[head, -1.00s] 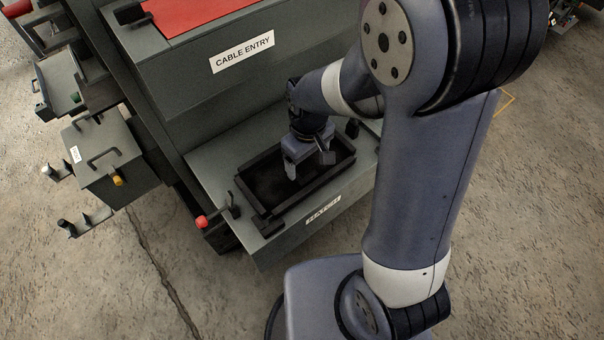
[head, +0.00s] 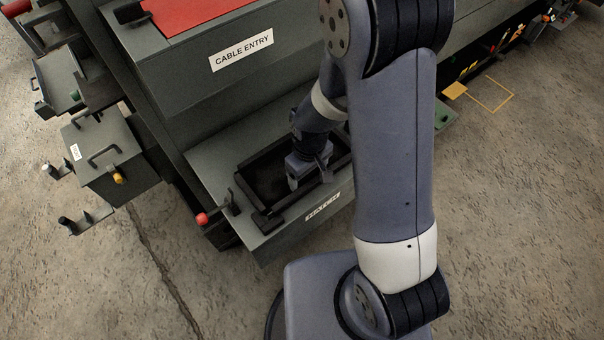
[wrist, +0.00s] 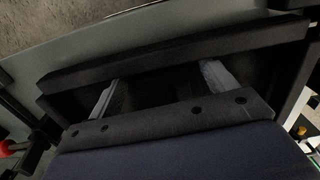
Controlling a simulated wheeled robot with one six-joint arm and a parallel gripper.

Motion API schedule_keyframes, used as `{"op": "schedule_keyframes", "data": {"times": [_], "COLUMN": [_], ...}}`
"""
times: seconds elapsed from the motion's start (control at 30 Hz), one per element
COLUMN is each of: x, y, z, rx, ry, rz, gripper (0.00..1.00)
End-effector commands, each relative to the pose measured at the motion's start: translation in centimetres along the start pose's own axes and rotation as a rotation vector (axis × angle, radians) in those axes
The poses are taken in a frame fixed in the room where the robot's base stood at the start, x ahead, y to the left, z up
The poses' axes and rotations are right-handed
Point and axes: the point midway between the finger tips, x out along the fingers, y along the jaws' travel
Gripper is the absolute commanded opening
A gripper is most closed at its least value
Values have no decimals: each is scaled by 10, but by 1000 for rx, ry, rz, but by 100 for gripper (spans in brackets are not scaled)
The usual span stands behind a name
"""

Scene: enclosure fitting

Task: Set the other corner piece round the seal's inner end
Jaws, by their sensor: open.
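My gripper (head: 303,172) points down into a black rectangular tray (head: 265,182) on the grey ledge below the cable entry box. In the wrist view the two pale fingers of my gripper (wrist: 160,86) are spread apart, with nothing seen between them. They reach toward the dark inside of the tray, whose black rim (wrist: 170,50) crosses the view beyond them. The tray's inside is too dark to make out a corner piece. I cannot make out the seal or its inner end in either view.
The cable entry box (head: 190,75) with a red top stands just behind the ledge. A red knob (head: 202,218) sticks out at the ledge's left end. Grey boxes with handles (head: 105,160) stand further left. The concrete floor in front is clear.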

Motion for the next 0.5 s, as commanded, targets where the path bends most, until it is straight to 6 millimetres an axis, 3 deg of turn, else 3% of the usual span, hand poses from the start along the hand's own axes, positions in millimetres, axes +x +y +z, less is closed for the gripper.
{"op": "schedule_keyframes", "data": {"times": [0.5], "x": [0], "y": [0], "z": [0], "rx": [0], "ry": [0], "rz": [0], "gripper": [42]}}
